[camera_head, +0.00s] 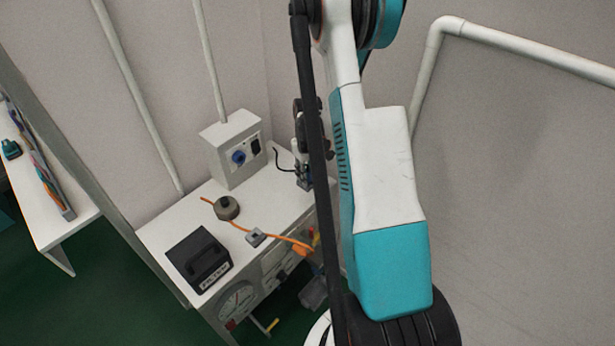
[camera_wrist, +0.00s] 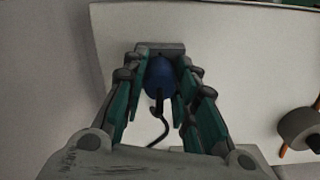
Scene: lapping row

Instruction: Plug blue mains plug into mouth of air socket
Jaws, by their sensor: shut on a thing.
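My gripper (camera_head: 304,182) is low over the right end of the bench, beside the socket box. In the wrist view its fingers (camera_wrist: 160,90) are closed around the blue mains plug (camera_wrist: 159,74). The plug's dark cable (camera_wrist: 158,132) curls toward the wrist. In the head view the cable (camera_head: 284,153) loops left of the gripper. A dark grey block (camera_wrist: 160,48) shows just past the plug; I cannot tell whether they touch. The grey socket box (camera_head: 227,163) has a round blue socket (camera_head: 239,157) and a black one (camera_head: 255,147). I cannot read which is the air socket.
The white bench (camera_head: 180,220) carries a round grey weight (camera_head: 227,208), also in the wrist view (camera_wrist: 302,128), and a black box (camera_head: 199,260). An orange cable (camera_head: 275,238) crosses to the front edge. A wall stands behind. My arm hides the bench's right end.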

